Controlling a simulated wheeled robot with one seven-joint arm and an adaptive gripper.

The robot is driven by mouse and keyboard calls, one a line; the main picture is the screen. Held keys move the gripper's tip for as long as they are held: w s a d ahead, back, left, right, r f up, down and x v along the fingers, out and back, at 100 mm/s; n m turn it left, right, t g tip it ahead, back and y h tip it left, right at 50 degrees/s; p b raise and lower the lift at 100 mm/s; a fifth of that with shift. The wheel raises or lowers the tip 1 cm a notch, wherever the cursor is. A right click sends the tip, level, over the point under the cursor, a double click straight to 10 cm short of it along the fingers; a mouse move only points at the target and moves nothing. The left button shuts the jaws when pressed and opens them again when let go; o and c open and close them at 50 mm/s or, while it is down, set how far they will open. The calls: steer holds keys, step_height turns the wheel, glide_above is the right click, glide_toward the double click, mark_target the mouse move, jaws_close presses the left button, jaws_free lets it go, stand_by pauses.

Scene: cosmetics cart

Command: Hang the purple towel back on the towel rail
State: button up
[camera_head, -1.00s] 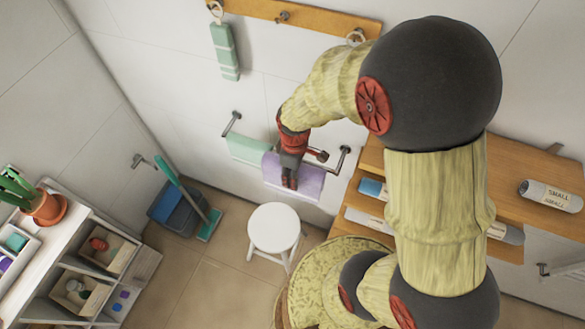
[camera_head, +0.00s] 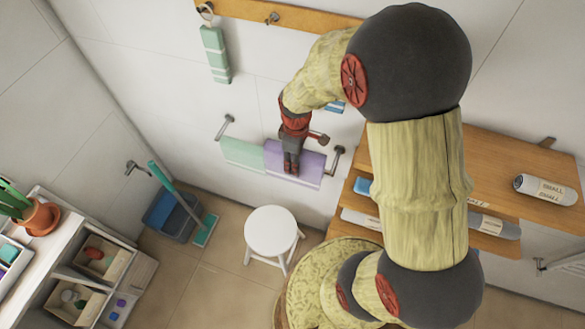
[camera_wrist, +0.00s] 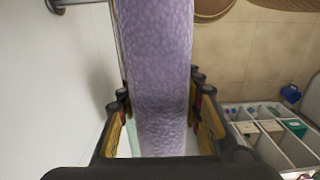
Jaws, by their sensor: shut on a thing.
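The purple towel (camera_head: 308,164) is at the right part of the towel rail (camera_head: 333,163) on the wall, beside a mint-green towel (camera_head: 244,153) on the same rail. My gripper (camera_head: 291,172) is in front of the purple towel's left part. In the wrist view the purple towel (camera_wrist: 160,70) runs between the two fingers of my gripper (camera_wrist: 162,110), which is shut on it. A rail bracket (camera_wrist: 58,5) shows at the top left there. Whether the towel is draped over the bar is hidden by my gripper and the cloth.
A white stool (camera_head: 271,229) stands on the floor below the rail. A wooden shelf (camera_head: 515,170) with rolled items is at the right. A blue bucket (camera_head: 168,215) with a teal-handled mop stands left. A hook board (camera_head: 240,10) is above. A white cart (camera_head: 60,235) is at the lower left.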

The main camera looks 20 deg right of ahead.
steer(key=shift+w+d, duration=2.9)
steer(key=shift+d, duration=0.1)
step_height(320, 180, down, 18)
steer(key=b, duration=1.2)
steer(key=shift+f, duration=0.25)
steer(key=o, duration=1.4)
steer(key=shift+a, duration=0.1)
steer(key=shift+o, duration=0.2)
step_height(320, 180, up, 12)
